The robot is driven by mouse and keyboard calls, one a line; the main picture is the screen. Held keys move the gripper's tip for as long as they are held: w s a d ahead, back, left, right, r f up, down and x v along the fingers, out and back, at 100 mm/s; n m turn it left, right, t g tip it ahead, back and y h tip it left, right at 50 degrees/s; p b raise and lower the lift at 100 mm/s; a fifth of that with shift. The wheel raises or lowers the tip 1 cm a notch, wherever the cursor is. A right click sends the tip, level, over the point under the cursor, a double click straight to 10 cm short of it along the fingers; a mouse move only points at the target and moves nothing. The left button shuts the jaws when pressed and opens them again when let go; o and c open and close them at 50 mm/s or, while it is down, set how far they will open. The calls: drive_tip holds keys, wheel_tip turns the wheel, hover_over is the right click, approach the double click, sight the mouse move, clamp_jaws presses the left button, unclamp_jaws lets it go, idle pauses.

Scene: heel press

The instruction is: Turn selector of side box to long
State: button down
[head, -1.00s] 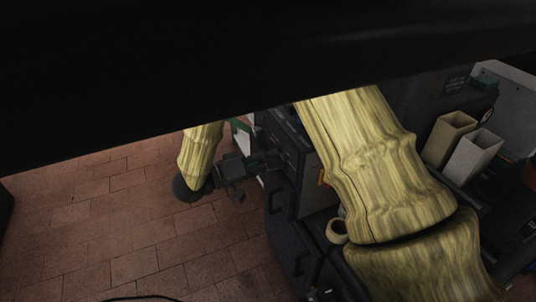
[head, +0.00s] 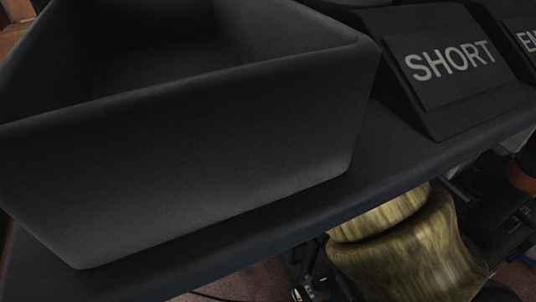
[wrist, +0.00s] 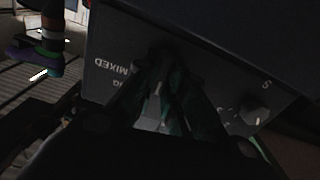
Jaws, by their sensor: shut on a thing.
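In the wrist view, the side box (wrist: 205,50) is a dark box with a face marked in pale letters. The word MIXED (wrist: 112,66) reads upside down left of my gripper, with part of another word below it. My gripper (wrist: 166,68) has its dark green fingers against this face, shut on the selector, which the fingers largely hide. Which way the selector points cannot be told. A round grey knob (wrist: 253,113) sits further right on the same face. The head view does not show my gripper or the side box.
In the head view, a dark open bin (head: 200,130) fills the left on a dark shelf (head: 400,150). A sign reading SHORT (head: 450,65) stands to its right, with another partly cut-off sign (head: 525,38) beyond. The bin and shelf block much of the view below.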

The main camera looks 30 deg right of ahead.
drive_tip(key=m, duration=0.4)
drive_tip(key=shift+s+m, duration=0.15)
drive_tip(key=shift+m, duration=0.25)
drive_tip(key=shift+f, duration=0.1)
idle(0.3)
drive_tip(key=c, duration=1.5)
unclamp_jaws()
drive_tip(key=shift+a, duration=0.1)
drive_tip(key=a, duration=1.1)
drive_tip(key=shift+w+a, duration=0.35)
drive_tip(key=shift+a, duration=0.05)
